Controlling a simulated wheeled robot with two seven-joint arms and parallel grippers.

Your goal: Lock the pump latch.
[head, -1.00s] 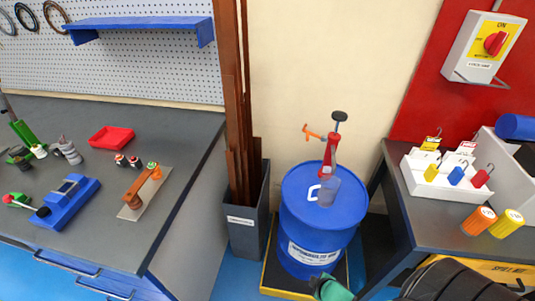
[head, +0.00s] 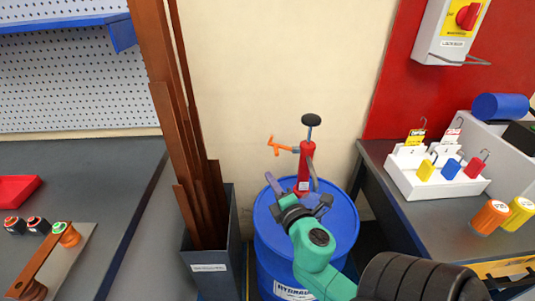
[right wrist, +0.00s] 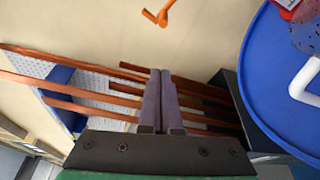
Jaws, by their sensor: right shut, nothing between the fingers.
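The red hand pump (head: 305,165) stands upright on the blue drum (head: 340,215), with a black knob (head: 311,120) on its rod. An orange spout-like piece (head: 278,147) sticks out to the pump's left; it also shows in the right wrist view (right wrist: 160,14). I cannot tell which part is the latch. My right gripper (head: 270,178) is in front of the pump, over the drum's left part in the head view. In the right wrist view its purple fingers (right wrist: 161,74) are together and empty, apart from the orange piece. My left gripper is not in view.
A grey bin (head: 208,255) with tall copper bars (head: 172,120) stands left of the drum. A bench with a white padlock rack (head: 408,182) and orange and yellow cylinders is at the right. A workbench (head: 85,180) is at the left.

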